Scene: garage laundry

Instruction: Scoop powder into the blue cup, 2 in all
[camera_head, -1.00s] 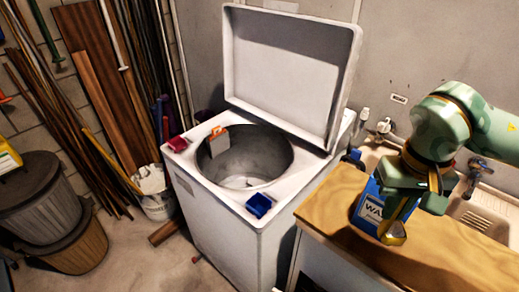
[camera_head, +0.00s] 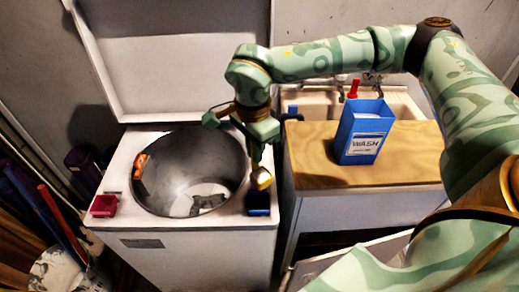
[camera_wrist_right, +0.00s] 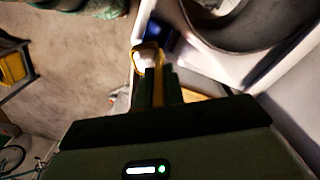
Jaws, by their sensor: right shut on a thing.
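My right gripper (camera_head: 257,160) is shut on a yellow scoop (camera_head: 262,181). The scoop hangs just above the dark blue cup (camera_head: 258,204), which stands on the front right corner of the washer's top (camera_head: 121,160). In the right wrist view the scoop (camera_wrist_right: 147,57) appears at the fingertips, with the blue cup (camera_wrist_right: 158,36) just beyond it. The blue box marked WASH (camera_head: 352,128) stands open-topped on the wooden counter to the right. My left gripper is not in view.
A red cup (camera_head: 103,206) sits on the washer's front left corner. An orange-topped item (camera_head: 140,163) hangs at the drum's left rim. The drum (camera_head: 205,160) is open, its lid raised. A sink (camera_head: 310,98) lies behind the wooden counter (camera_head: 405,160).

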